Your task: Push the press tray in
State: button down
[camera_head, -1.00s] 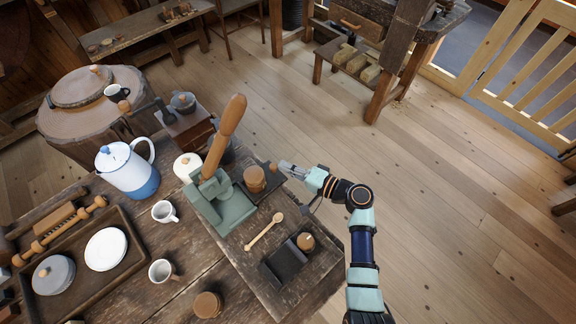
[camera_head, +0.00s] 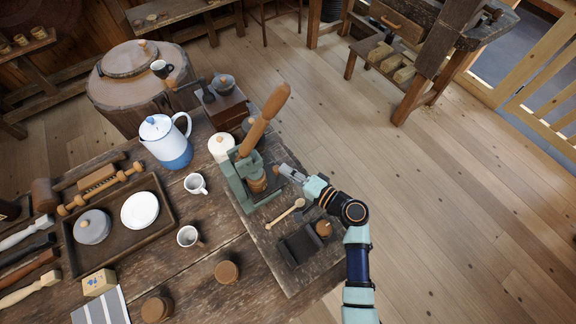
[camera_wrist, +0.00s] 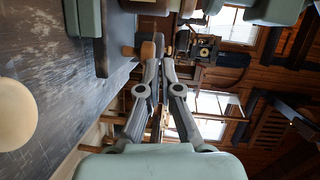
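The green press (camera_head: 234,187) stands on the table with its long wooden lever (camera_head: 264,118) raised at a slant. A brown wooden spool (camera_head: 257,183) sits at the press on the dark press tray, which is mostly hidden in the head view. In the wrist view the tray (camera_wrist: 103,55) is a dark edge beside the green press. The tray's wooden knob (camera_wrist: 146,50) shows at my fingertips. My gripper (camera_head: 283,170) is at the knob on the right side of the press. Its fingers (camera_wrist: 160,62) come together, seemingly shut, touching or nearly touching the knob.
A wooden spoon (camera_head: 285,214) and a dark block-like holder (camera_head: 300,243) with a round wooden knob lie in front of the press. The floor to the right is open.

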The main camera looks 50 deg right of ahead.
notch_tip(320, 180, up, 9)
dwell(0.4)
